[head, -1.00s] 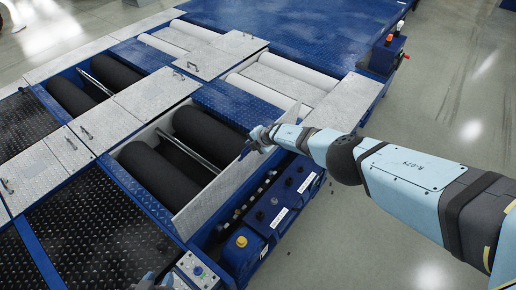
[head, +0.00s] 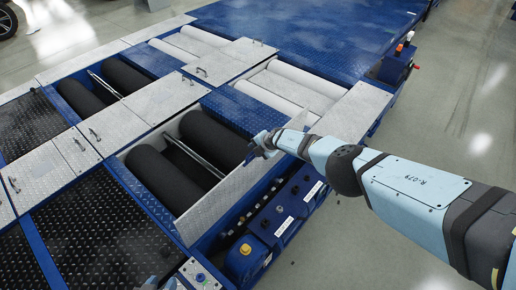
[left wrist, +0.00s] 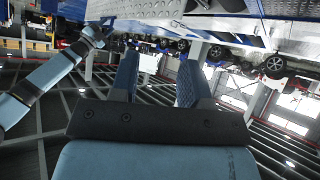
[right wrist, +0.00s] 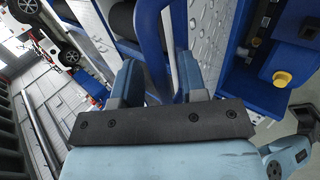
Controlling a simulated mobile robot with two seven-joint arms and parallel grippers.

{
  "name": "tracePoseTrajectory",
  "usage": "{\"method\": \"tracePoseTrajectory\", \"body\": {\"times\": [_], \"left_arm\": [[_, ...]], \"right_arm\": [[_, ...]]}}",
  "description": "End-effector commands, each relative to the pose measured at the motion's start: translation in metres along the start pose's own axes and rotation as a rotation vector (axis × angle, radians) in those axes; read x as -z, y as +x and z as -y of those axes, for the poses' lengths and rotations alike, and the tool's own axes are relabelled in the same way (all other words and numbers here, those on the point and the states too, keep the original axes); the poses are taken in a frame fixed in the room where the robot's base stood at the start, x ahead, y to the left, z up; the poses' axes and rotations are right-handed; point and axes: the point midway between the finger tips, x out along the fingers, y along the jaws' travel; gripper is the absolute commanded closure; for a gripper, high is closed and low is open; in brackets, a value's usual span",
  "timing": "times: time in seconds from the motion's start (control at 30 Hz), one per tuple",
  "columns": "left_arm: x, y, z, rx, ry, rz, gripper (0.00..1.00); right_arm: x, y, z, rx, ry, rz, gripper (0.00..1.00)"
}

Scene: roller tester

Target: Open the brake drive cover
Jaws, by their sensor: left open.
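The brake drive cover, which I take to be the long diamond-plate panel (head: 215,205), stands tilted up beside the black rollers. The blue drive unit (head: 283,208) with a yellow cap (head: 246,249) lies exposed beside it. My right gripper (head: 262,145) is at the panel's upper edge. In the right wrist view its fingers (right wrist: 157,80) stand apart, with diamond plate (right wrist: 212,35) beside them; contact is unclear. My left gripper (head: 160,283) is low at the bottom edge, mostly cut off. In the left wrist view its fingers (left wrist: 158,80) are apart and empty.
Black rollers (head: 168,178) lie in an open pit left of the panel. Flat plates with handles (head: 160,98) surround it. Clear floor (head: 345,240) lies to the right.

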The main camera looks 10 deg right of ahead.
Motion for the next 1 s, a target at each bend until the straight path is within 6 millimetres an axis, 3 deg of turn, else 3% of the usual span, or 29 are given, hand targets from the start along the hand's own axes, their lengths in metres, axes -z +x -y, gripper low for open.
{"method": "tracePoseTrajectory", "body": {"times": [0.27, 0.67, 1.0], "left_arm": [[0.024, -0.016, -0.001, 0.004, 0.021, -0.019, 0.57], [0.059, -0.051, -0.003, 0.010, 0.061, -0.030, 0.57], [0.103, -0.082, -0.006, 0.011, 0.062, -0.031, 0.57]], "right_arm": [[-0.001, -0.021, -0.004, 0.000, 0.001, 0.001, 0.61], [-0.001, -0.070, -0.005, 0.001, 0.001, 0.000, 0.61], [0.000, -0.116, -0.004, 0.001, 0.000, -0.001, 0.61]]}}
